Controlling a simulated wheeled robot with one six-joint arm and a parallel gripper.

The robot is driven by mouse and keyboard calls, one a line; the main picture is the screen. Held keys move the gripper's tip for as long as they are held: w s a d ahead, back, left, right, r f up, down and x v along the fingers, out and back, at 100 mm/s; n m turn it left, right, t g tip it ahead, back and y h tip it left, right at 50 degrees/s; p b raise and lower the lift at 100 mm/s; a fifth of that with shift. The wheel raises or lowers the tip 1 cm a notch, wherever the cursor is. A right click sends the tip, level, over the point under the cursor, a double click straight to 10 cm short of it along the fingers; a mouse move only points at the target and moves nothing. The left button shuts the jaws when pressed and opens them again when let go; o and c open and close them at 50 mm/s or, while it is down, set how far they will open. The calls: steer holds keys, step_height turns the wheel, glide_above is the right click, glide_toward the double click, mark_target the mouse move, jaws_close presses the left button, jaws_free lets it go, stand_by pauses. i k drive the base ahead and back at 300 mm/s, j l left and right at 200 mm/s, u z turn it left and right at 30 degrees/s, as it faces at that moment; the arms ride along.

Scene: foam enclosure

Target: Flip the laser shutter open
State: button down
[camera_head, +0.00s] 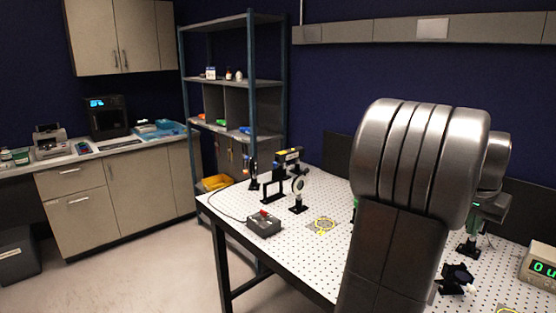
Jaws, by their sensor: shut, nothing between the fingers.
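A dark grey box (264,224) with a small red part (264,212) on top sits near the left edge of the perforated table. The red part is too small to tell whether it is a switch or cover, or how it is set. A black laser-like unit (288,156) with a yellow label stands on a mount behind the box. A round optic on a black post (298,188) stands in front of that unit. I cannot tell for sure which part is the shutter. My arm fills the right foreground; my gripper's fingers cannot be made out and seem hidden behind it.
A black mount (456,279) and a meter with green digits (541,265) are at the right. A shelf rack (251,100) stands behind the table.

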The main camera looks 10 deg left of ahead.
mark_target(276, 173)
steer(key=i+j+u, duration=0.15)
steer(key=i+j, duration=0.45)
steer(key=i+j+u, duration=0.2)
steer(key=i+j, duration=0.45)
steer(key=i+j+u, duration=0.15)
steer(key=i+j, duration=0.45)
steer(key=i, duration=0.1)
